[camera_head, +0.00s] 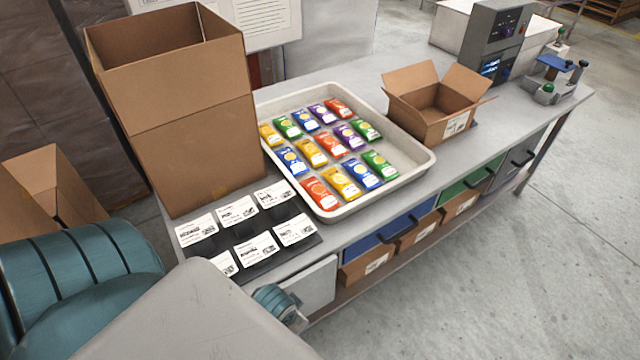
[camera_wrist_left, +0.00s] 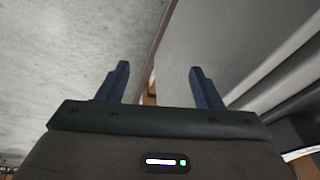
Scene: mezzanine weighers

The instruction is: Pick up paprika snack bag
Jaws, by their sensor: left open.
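Several small snack bags in red, yellow, blue, green and purple lie in rows in a white tray (camera_head: 415,170) on the bench. Red bags lie at the front (camera_head: 320,193), in the middle (camera_head: 331,144) and at the back (camera_head: 339,108). The print is too small to tell which is paprika. My left gripper (camera_wrist_left: 160,86) shows in the left wrist view, open and with nothing between its fingers. It does not show in the head view, where my left arm fills the lower left. My right gripper is not in view.
A tall open carton (camera_head: 185,120) stands left of the tray. A smaller open carton (camera_head: 428,115) stands right of it, with a weighing device (camera_head: 490,45) beyond. A black mat (camera_head: 283,250) with white label cards lies in front. Drawers sit under the bench edge.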

